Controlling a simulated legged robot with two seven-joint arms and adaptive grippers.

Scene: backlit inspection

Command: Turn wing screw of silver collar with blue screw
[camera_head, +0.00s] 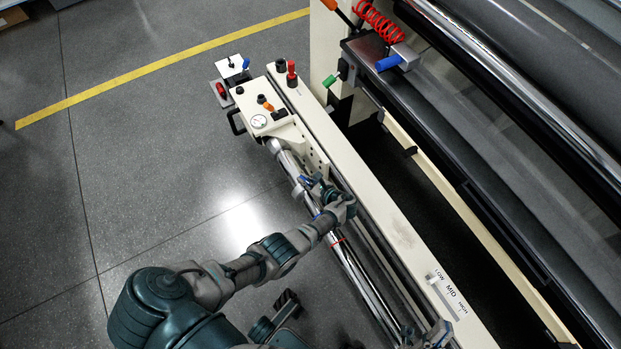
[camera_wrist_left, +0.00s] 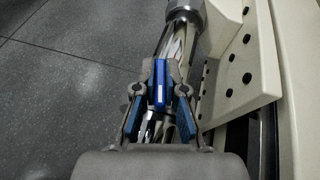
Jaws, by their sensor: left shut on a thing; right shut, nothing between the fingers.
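The blue wing screw (camera_wrist_left: 159,84) stands upright between the two fingers of my left gripper (camera_wrist_left: 160,98) in the left wrist view. My left gripper also shows in the head view (camera_head: 316,188), at the silver rail beside the cream beam. It is shut on the blue screw. Part of a shiny silver collar (camera_wrist_left: 152,128) shows below the screw; the fingers and palm hide the rest.
The silver rail (camera_head: 362,283) runs along the cream beam (camera_head: 372,192), with a gauge (camera_head: 259,121) and small knobs at its far end. A red mark (camera_head: 338,241) sits lower on the rail. A large roller machine fills the right; open grey floor (camera_head: 150,190) lies left.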

